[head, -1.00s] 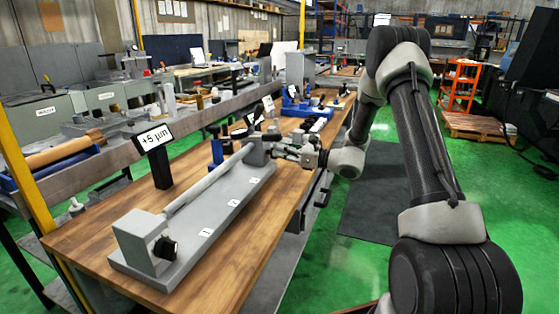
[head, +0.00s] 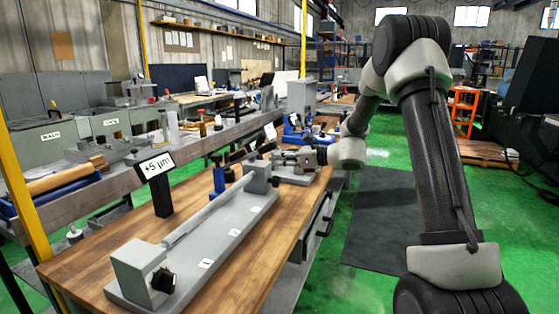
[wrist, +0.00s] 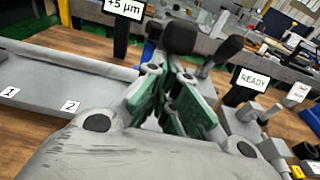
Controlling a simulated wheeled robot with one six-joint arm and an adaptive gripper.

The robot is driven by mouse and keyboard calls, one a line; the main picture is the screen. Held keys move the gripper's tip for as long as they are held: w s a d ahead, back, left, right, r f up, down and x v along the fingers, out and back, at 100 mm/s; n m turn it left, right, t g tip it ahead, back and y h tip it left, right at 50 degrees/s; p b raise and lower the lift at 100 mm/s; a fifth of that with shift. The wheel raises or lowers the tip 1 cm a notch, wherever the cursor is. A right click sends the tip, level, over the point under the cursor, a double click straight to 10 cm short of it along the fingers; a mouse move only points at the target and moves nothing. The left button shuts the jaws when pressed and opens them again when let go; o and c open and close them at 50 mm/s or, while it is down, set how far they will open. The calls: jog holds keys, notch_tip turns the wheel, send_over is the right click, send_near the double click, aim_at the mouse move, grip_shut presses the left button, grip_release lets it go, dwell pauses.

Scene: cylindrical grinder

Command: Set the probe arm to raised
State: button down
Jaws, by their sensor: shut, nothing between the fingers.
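My gripper (head: 279,157) is over the bench at the far end of the grey fixture. In the wrist view its green-padded fingers (wrist: 176,95) are shut and empty. Two dark rounded bar ends (wrist: 180,37) (wrist: 229,48) show just beyond the fingertips; whether they touch the fingers I cannot tell. In the head view dark bars (head: 238,155) stand beside a blue post (head: 218,180), left of my gripper. They may belong to the probe arm, but I cannot make out its position clearly. A blue part also shows behind the fingers in the wrist view (wrist: 150,52).
The long grey fixture (head: 207,235) with a rod and black knob fills the near bench. A "+5 µm" sign (head: 157,167) stands left of it, and a "READY" sign (wrist: 254,79) right of the fingers. Green floor (head: 330,265) is open right of the bench.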

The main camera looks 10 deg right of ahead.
jog(key=shift+w+a+r, duration=0.15)
jog(key=shift+w+r, duration=0.05)
jog(key=shift+r, duration=0.5)
jog(key=s+d+f, duration=0.2)
jog(key=s+d, duration=0.5)
jog(key=d, duration=0.2)
jog(key=shift+d+f, duration=0.25)
jog(key=shift+d, duration=0.1)
jog(key=shift+s, duration=0.1)
